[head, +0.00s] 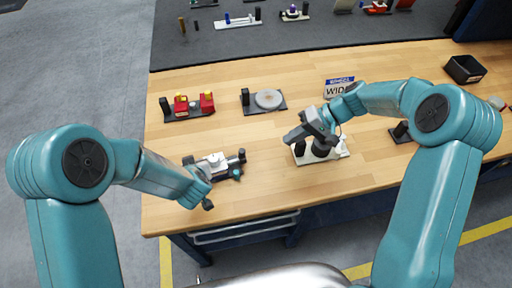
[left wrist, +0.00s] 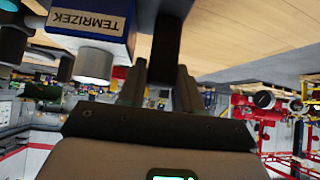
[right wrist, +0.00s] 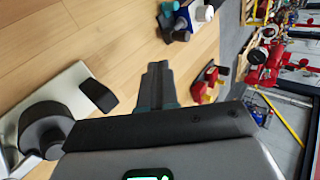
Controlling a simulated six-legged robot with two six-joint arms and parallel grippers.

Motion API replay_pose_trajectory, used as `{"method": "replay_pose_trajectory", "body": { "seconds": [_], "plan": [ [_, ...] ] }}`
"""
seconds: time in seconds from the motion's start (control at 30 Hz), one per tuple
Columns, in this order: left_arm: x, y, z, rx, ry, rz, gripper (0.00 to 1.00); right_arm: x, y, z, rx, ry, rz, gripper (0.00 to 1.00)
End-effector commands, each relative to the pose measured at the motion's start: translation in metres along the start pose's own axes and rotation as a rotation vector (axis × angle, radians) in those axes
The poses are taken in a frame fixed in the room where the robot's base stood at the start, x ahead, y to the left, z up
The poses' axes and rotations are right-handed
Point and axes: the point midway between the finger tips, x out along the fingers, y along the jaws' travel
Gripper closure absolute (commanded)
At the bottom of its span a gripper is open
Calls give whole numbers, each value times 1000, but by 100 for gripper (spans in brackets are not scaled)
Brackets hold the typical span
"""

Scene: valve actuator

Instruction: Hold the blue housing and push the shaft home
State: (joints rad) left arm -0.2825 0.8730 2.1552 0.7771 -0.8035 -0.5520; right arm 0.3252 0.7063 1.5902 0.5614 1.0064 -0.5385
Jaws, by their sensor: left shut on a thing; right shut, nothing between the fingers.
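The blue housing (left wrist: 95,25) shows in the left wrist view, with a "TEMRIZEK" label and a pale cylinder at its side. In the head view the small assembly with white, black and blue parts (head: 217,160) is near the table's left front, partly behind my left arm. My left gripper (left wrist: 160,85) is shut on a dark bar (left wrist: 166,40) beside the housing. Whether bar and housing are one piece, I cannot tell. My right gripper (head: 290,137) is shut and empty, pointing left, apart from the assembly. I cannot pick out the shaft for certain.
A white plate with black cylinders (head: 335,150) stands beneath and beside my right gripper. Behind are a red-and-black fixture (head: 190,105), a grey disc on a dark base (head: 268,99) and a sign (head: 338,86). A black bin (head: 464,69) is at far right. Bare wood lies between the grippers.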

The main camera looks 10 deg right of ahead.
Motion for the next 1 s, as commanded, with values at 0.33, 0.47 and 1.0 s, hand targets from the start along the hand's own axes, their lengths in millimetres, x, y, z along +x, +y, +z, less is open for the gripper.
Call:
{"method": "replay_pose_trajectory", "body": {
  "seconds": [0.33,0.47,1.0],
  "plan": [
    [1,0,5,3,-12,1,100,34,-1,-9,-20,23,-6,100],
    [1,0,5,3,-12,0,100,63,-1,-10,-21,24,-5,100],
    [1,-1,5,2,-12,0,100,120,-27,-12,-19,29,-2,100]
  ]
}}
